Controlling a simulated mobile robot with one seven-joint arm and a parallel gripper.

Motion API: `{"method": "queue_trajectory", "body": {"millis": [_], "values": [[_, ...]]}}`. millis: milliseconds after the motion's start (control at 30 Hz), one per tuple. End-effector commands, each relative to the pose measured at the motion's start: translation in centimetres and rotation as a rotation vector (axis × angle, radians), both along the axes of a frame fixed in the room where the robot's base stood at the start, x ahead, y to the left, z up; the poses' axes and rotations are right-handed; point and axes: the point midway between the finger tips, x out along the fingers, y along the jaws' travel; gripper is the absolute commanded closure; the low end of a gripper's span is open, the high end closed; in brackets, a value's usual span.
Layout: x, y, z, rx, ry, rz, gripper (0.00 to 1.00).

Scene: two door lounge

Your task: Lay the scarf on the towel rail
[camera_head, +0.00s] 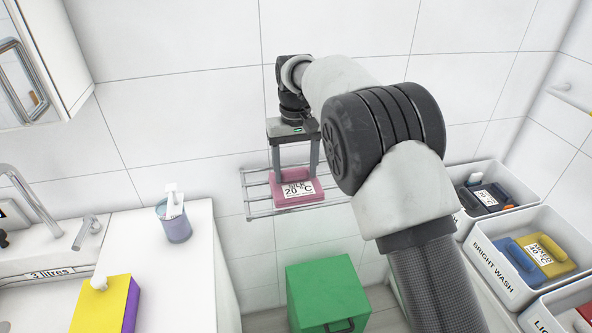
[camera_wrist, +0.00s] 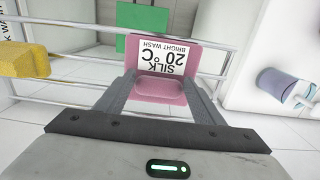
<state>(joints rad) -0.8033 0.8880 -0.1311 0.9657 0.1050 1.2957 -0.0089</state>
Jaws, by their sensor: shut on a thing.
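The scarf (camera_head: 296,202) is a folded pink piece with a white label reading silk, 20 °C, bright wash; it also shows in the wrist view (camera_wrist: 172,90). My gripper (camera_head: 295,175) is shut on it, one finger on each side. The towel rail (camera_head: 256,216) is a shiny metal rack of several thin bars on the white tiled wall. The scarf overlaps its bars in the head view, flat side up. In the wrist view the bars (camera_wrist: 60,25) pass beside and behind the scarf. I cannot tell whether it touches them.
A yellow folded piece (camera_wrist: 22,60) shows by the bars in the wrist view. A green box (camera_head: 328,295) stands below the rail. The counter at left holds a purple cup (camera_head: 175,226) and a yellow box (camera_head: 100,305). Labelled white bins (camera_head: 490,268) stand at right.

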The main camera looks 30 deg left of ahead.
Motion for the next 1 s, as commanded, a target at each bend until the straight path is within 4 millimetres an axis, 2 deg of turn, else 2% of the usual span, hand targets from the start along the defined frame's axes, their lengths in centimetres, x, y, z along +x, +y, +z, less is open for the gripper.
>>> {"method": "queue_trajectory", "body": {"millis": [333, 367, 433, 767, 867, 1000], "values": [[0.1, 0.0, -0.3, 0.002, -0.002, 0.000, 0.77], [0.1, 0.0, -0.3, 0.001, -0.003, 0.000, 0.33], [0.1, 0.0, -0.3, 0.001, -0.003, 0.000, 0.21], [0.1, 0.0, -0.1, 0.001, -0.003, -0.001, 0.19], [0.1, 0.0, 0.8, 0.003, -0.003, 0.000, 0.19], [0.2, 0.1, 3.3, 0.004, -0.006, -0.001, 0.19]]}}
